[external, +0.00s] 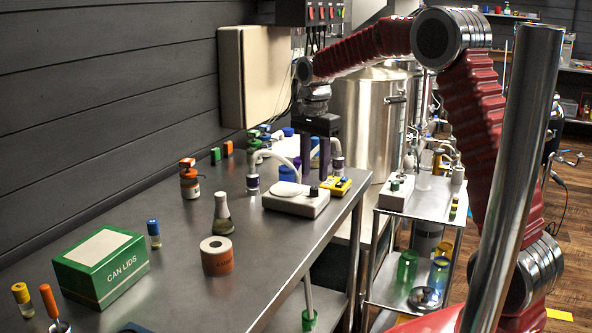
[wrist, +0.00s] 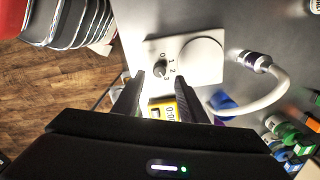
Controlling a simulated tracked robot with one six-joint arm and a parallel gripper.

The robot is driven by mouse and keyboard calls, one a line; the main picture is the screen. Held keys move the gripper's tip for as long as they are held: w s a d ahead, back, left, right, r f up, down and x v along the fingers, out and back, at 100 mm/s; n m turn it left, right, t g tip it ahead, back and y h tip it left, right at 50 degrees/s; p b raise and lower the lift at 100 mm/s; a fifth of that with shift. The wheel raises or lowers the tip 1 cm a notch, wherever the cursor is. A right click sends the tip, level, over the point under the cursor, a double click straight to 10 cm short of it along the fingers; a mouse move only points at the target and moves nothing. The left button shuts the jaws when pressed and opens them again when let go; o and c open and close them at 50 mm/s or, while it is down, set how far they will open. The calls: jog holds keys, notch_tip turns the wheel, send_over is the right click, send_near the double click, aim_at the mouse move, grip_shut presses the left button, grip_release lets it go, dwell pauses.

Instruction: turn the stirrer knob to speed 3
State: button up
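The stirrer (external: 290,204) is a white box on the steel bench, with a round white plate on top. Its small dark knob (external: 313,191) is on the right part of the box. In the wrist view the stirrer (wrist: 217,77) shows printed marks 0, 1, 2 and 3 around the knob (wrist: 159,69). Which mark the knob points to is too small to tell. My gripper (wrist: 160,77) is open and empty, its dark fingertips apart, one to each side of the knob in the picture. In the external view my gripper (external: 311,178) points down above the stirrer; contact cannot be told.
A yellow device (external: 338,187) stands right behind the stirrer. A white bent tube (external: 272,157) arches beside it. A flask (external: 222,214), an orange-labelled roll (external: 216,256) and a green CAN LIDS box (external: 101,266) stand nearer on the bench. The front bench edge is close by.

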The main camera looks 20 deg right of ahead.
aim_at(316, 189)
notch_tip(316, 189, up, 9)
dwell(0.3)
jog(key=shift+f, duration=0.15)
jog(key=s+d+n+t, duration=0.2)
jog(key=s+d+n, duration=0.4)
jog(key=s, duration=0.8)
jog(key=s+d+f+n+t, duration=0.1)
jog(key=s+d+n+t, duration=0.2)
jog(key=s, duration=1.2)
jog(key=d+n, duration=0.3)
jog(key=d, duration=0.1)
jog(key=shift+n+t, duration=0.3)
